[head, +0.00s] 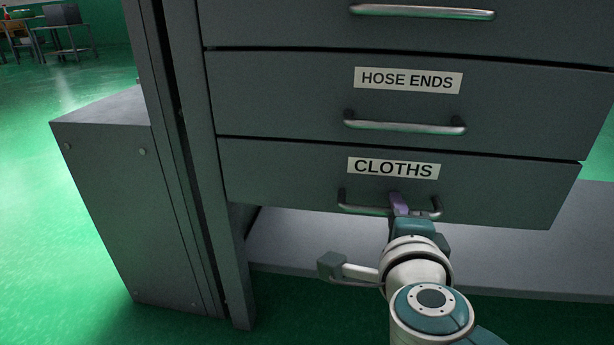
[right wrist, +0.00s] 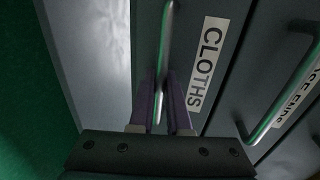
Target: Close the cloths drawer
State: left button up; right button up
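The cloths drawer (head: 290,180) is the lowest of the dark grey drawers in the head view, with a white CLOTHS label (head: 393,167). Its front looks about in line with the drawer above; I cannot make out any small gap. Its metal bar handle (head: 362,209) also shows in the right wrist view (right wrist: 165,45). My right gripper (head: 398,203) is at the handle, right of its middle. In the right wrist view its two purple fingers (right wrist: 162,100) lie on either side of the bar, close against it. My left gripper is not in view.
The HOSE ENDS drawer (head: 280,95) with its own handle (head: 405,126) is directly above. A grey cabinet side (head: 120,200) stands to the left. Below the drawer is an open space over a grey shelf (head: 310,245). Green floor (head: 60,260) is clear at left.

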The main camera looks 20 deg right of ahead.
jog(key=shift+o, duration=1.4)
jog(key=shift+w, duration=0.15)
jog(key=shift+o, duration=0.7)
jog(key=p+v, duration=0.4)
jog(key=v, duration=0.6)
